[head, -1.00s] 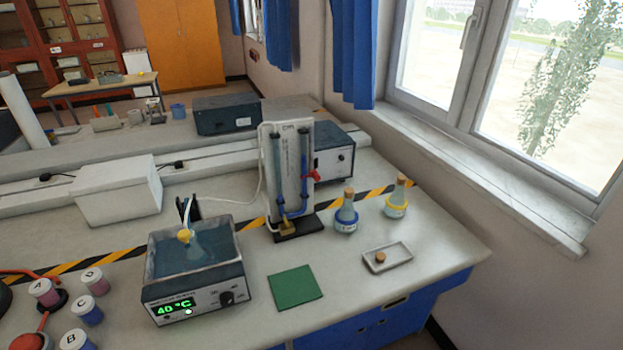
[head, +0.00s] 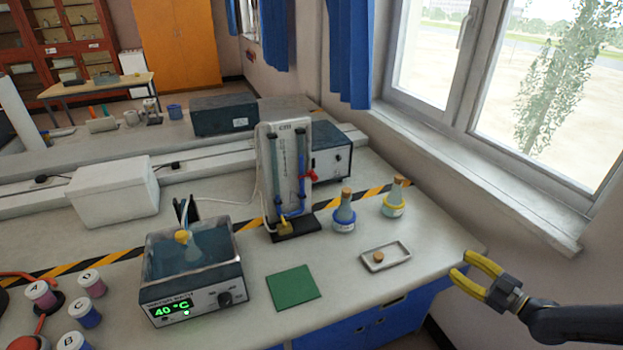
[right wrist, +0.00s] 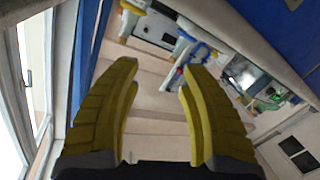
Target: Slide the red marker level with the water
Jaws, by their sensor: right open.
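The red marker (head: 309,175) sits on the right side of an upright white U-tube gauge board (head: 289,150) at the table's back middle. The board carries two vertical tubes with blue liquid in the lower part; the exact water level is too small to read. In the right wrist view the red marker (right wrist: 178,73) shows small, beyond the fingers near the right fingertip. My right gripper (head: 463,265) has yellow fingers, is open and empty, and is at the table's right edge, well right of and nearer than the marker. My left gripper is not in view.
Two stoppered flasks, one with a blue ring (head: 344,216) and one with a yellow ring (head: 395,200), stand between gripper and gauge. A white tray (head: 372,268) holds a cork. A green mat (head: 292,288), water bath (head: 190,275) and grey box (head: 331,160) are nearby.

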